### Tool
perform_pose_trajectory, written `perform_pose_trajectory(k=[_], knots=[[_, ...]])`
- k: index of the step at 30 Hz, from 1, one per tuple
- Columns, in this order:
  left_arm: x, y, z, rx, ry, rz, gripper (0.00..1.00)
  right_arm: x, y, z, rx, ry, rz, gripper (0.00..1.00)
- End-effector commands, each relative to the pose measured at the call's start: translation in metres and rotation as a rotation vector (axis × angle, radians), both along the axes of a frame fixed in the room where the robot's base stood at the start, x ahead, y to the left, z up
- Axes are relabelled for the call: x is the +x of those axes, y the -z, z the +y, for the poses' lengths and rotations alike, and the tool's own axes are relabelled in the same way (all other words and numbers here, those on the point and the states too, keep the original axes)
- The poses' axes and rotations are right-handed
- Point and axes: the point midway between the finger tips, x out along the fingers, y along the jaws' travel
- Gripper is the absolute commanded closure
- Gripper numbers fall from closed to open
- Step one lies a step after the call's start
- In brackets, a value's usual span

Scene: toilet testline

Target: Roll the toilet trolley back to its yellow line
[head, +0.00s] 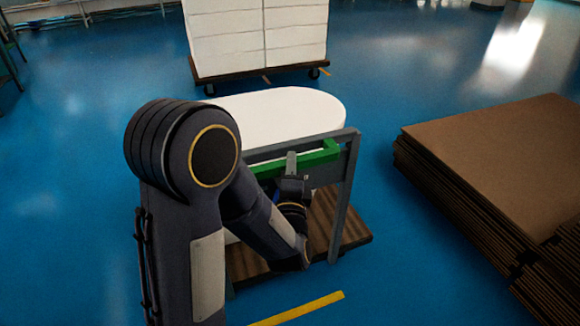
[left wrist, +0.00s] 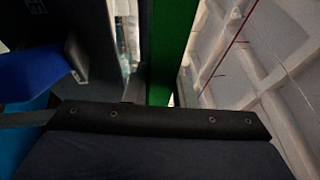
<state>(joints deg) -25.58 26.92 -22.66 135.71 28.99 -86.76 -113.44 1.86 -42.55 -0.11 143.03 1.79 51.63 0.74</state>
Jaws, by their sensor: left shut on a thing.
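The toilet trolley has a brown wooden deck (head: 355,232), a grey upright frame (head: 345,195) and a green handle bar (head: 318,157). A white, rounded toilet (head: 285,108) stands on it behind the frame. My left gripper (head: 291,165) is shut on the green handle, which runs upright through the left wrist view (left wrist: 172,50). The underside of a white ribbed part shows right of the handle there. A yellow line (head: 300,309) lies on the floor on the near side of the trolley, apart from the deck. My arm hides part of the trolley's left side and perhaps part of the line.
A second trolley with a stack of white boxes (head: 255,40) stands just beyond the toilet, with short yellow marks beside it. A stack of brown cardboard sheets (head: 490,160) lies to the right, with a floor gap to the trolley. Blue floor (head: 60,220) is clear at left.

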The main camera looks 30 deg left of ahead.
Motion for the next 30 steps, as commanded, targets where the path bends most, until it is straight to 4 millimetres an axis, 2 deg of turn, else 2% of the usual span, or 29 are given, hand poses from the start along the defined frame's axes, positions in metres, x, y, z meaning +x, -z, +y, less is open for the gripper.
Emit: perform_pose_trajectory(k=[1, 2, 6, 17, 24, 30], knots=[[0.003, -0.006, -0.005, 0.001, 0.015, -0.020, 1.00, 0.000, -0.001, 0.000, 0.000, 0.000, 0.000, 1.00], [0.003, -0.006, -0.005, 0.001, 0.015, -0.019, 0.73, 0.000, -0.001, 0.000, 0.000, 0.000, 0.000, 1.00], [0.002, -0.005, -0.004, 0.001, 0.012, -0.014, 0.55, 0.000, -0.001, 0.000, 0.000, 0.000, 0.000, 1.00], [-0.005, 0.000, -0.006, 0.000, 0.008, -0.005, 0.55, 0.000, 0.000, 0.000, 0.000, 0.000, 0.000, 1.00], [-0.039, 0.006, -0.024, 0.001, 0.013, -0.005, 0.55, 0.000, 0.000, 0.000, 0.000, 0.000, 0.000, 1.00], [-0.061, 0.011, -0.036, 0.001, 0.012, -0.008, 0.55, 0.000, 0.001, 0.000, 0.000, 0.000, 0.000, 1.00]])
